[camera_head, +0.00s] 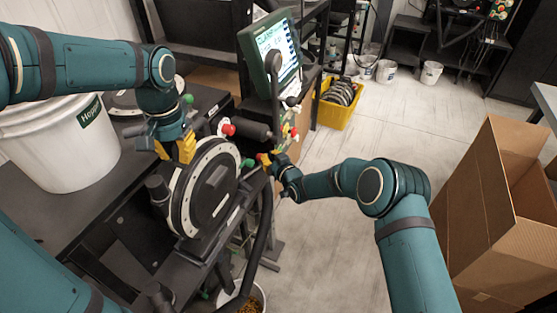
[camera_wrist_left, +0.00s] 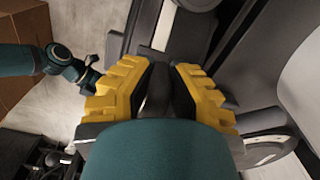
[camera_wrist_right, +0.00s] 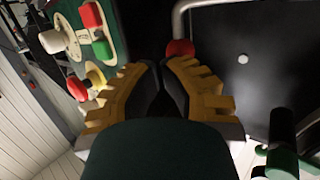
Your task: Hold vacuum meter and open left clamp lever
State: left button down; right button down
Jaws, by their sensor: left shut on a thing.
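The vacuum meter (camera_head: 212,190) is a round black housing with a pale ring, upright on the dark machine frame. My left gripper (camera_head: 184,150) is at its upper left edge, shut on a dark part that shows between the yellow fingers in the left wrist view (camera_wrist_left: 160,88). I cannot tell exactly which part it is. My right gripper (camera_head: 266,160) is at the right side of the meter, near a green knob (camera_head: 247,163). In the right wrist view, a red ball knob (camera_wrist_right: 180,48) shows just beyond its fingertips (camera_wrist_right: 161,64). I cannot make out the left clamp lever with certainty.
A white bucket (camera_head: 62,150) stands on the dark bench at left. A monitor (camera_head: 273,50) is behind the meter. A yellow crate (camera_head: 338,103) is on the floor, and an open cardboard box (camera_head: 490,215) is at right. The floor between is clear.

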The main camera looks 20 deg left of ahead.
pick_arm(q)
jog(key=shift+s, duration=0.1)
pick_arm(e)
jog(key=s+d+r, duration=0.1)
jog(key=d, duration=0.5)
jog(key=s+d+r, duration=0.1)
jog(key=s+d, duration=0.1)
jog(key=d, duration=0.5)
jog(key=shift+r, duration=0.3)
jog(key=shift+s+d, duration=0.1)
pick_arm(q)
jog(key=c, duration=1)
grip_release()
jog(key=shift+o, duration=0.2)
notch_tip(320, 180, up, 12)
jog(key=shift+d, duration=0.1)
